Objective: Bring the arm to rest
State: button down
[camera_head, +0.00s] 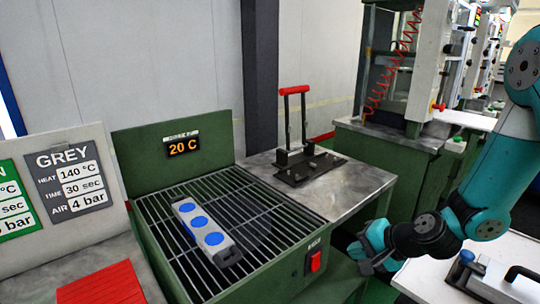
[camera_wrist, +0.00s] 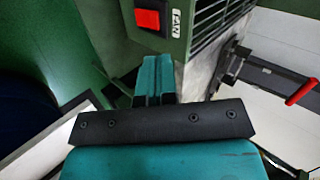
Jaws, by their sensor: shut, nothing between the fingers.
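My gripper (camera_head: 368,260) is at the lower right of the head view, at the end of my teal arm, which bends down from the upper right. It is beside the front right corner of the green cooling station and apart from it. In the wrist view my gripper (camera_wrist: 154,80) shows its teal fingers shut with nothing between them. They point towards the green housing with the red switch (camera_wrist: 147,19).
A grey mould with blue discs (camera_head: 206,233) lies on the cooling grate (camera_head: 265,215). A red-handled black fixture (camera_head: 305,165) stands on the metal table (camera_head: 350,185). A white table (camera_head: 500,262) is at the lower right. A red block (camera_head: 103,285) is at the lower left.

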jog(key=s+a+r+n+g, duration=0.4)
jog(key=s+a+r+n, duration=0.4)
jog(key=r, duration=0.2)
jog(key=s+r+n+g+h, duration=0.1)
jog(key=s+r+n, duration=0.3)
jog(key=s, duration=0.4)
jog(key=s+r+n+g+h, duration=0.1)
jog(key=s+r+n+g, duration=0.1)
jog(key=s+r+n, duration=0.2)
jog(key=s+a, duration=0.1)
jog(key=s, duration=0.2)
jog(key=shift+s, duration=0.35)
jog(key=shift+d, duration=0.1)
